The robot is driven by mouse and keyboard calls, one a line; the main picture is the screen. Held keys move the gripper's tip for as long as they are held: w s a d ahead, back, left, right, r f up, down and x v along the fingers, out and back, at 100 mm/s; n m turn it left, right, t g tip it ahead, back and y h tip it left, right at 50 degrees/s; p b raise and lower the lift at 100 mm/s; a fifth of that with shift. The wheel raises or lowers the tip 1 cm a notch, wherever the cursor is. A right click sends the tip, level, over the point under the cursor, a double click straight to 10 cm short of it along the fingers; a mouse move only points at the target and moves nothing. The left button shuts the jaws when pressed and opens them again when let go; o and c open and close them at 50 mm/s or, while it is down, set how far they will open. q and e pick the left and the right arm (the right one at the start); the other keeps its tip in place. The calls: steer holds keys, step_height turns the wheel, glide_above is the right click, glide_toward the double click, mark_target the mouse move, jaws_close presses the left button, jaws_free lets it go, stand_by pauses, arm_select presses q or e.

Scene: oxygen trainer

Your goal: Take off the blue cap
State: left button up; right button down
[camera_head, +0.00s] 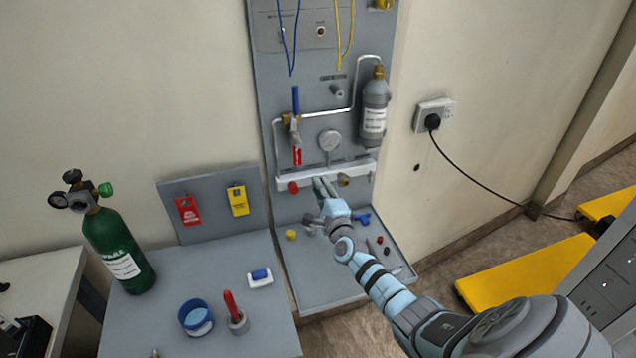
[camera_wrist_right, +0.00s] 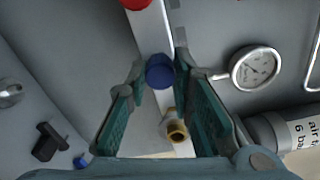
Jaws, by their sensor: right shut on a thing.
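The blue cap (camera_wrist_right: 160,72) shows in the right wrist view as a round blue knob on the white rail (camera_wrist_right: 152,35). My right gripper (camera_wrist_right: 157,65) has its fingers on either side of the cap and is shut on it. In the head view, my right gripper (camera_head: 322,186) reaches up to the white rail (camera_head: 360,171), and its fingers hide the cap. A red cap (camera_head: 293,187) sits to the left on the rail, and an open brass fitting (camera_head: 343,180) to the right. My left gripper is not in view.
A gauge (camera_head: 329,141) and grey cylinder (camera_head: 375,105) are on the panel above the rail. A grey tray (camera_head: 315,290) with several small parts lies below. The left table (camera_head: 250,335) holds a green cylinder (camera_head: 118,250) and a blue tub (camera_head: 195,318).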

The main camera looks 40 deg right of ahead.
steer(key=shift+n, duration=0.3)
steer(key=p+v, duration=0.2)
steer(key=v, duration=0.2)
steer(key=shift+s, duration=0.1)
stand_by(0.5)
